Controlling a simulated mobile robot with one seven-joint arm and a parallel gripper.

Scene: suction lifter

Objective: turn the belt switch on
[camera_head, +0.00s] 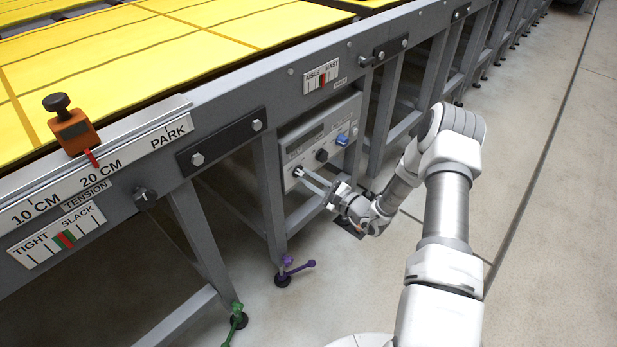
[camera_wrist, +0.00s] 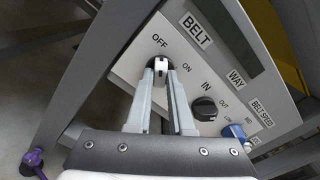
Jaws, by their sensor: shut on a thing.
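The belt switch (camera_wrist: 161,64) is a small knob with a white face on the grey control panel (camera_wrist: 130,62), under the BELT label. In the wrist view its grip stands about upright, toward the OFF mark; the ON mark is to its right. My gripper (camera_wrist: 161,74) is shut on the knob, one finger on each side, and the fingertips hide part of it. In the head view my gripper (camera_head: 304,175) reaches from the right to the lower left of the control panel (camera_head: 321,142). The knob is too small there to tell its setting.
A black WAY knob (camera_wrist: 204,108) and a blue belt speed knob (camera_wrist: 234,132) sit right of the switch. The panel hangs under a conveyor frame (camera_head: 270,90) with legs around it. A purple-handled foot (camera_head: 291,269) stands below. The floor to the right is clear.

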